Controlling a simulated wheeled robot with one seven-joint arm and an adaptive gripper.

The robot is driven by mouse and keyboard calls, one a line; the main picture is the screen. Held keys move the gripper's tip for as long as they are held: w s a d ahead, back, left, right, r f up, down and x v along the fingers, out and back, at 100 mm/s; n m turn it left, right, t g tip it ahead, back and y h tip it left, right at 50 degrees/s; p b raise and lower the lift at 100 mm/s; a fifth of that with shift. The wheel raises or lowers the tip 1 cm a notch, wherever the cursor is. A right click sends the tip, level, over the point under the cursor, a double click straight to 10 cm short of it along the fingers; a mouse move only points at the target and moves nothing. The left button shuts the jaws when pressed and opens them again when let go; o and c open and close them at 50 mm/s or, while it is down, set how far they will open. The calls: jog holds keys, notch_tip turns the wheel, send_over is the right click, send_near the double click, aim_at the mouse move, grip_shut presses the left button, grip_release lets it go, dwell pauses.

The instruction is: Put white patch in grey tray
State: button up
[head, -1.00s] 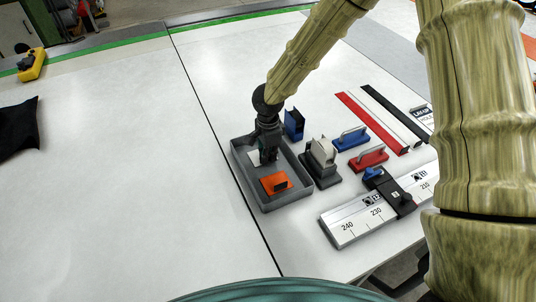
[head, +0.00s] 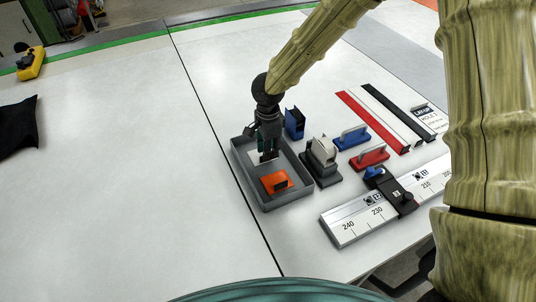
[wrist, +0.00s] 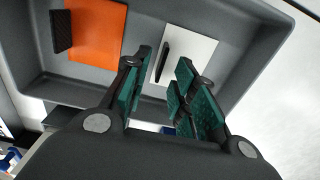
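The white patch (head: 254,156) lies flat inside the grey tray (head: 249,190), in its far part. It also shows in the wrist view (wrist: 200,47), with a dark upright tab on it. My gripper (head: 267,157) is just above the patch, pointing down into the tray. In the wrist view my gripper (wrist: 165,65) has its green-padded fingers spread apart, with nothing held between them. The fingers hide part of the patch in the head view.
An orange patch (head: 270,183) with a dark tab lies in the tray's near part. A tape dispenser (head: 322,156) and a blue holder (head: 294,123) stand close to the tray's right. Red and blue handled blocks and a ruler (head: 350,222) lie farther right. The table's left is mostly clear.

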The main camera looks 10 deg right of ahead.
notch_tip(320, 180, up, 9)
jog(key=b, duration=0.1)
jog(key=shift+r+b, duration=0.15)
jog(key=shift+b, duration=0.15)
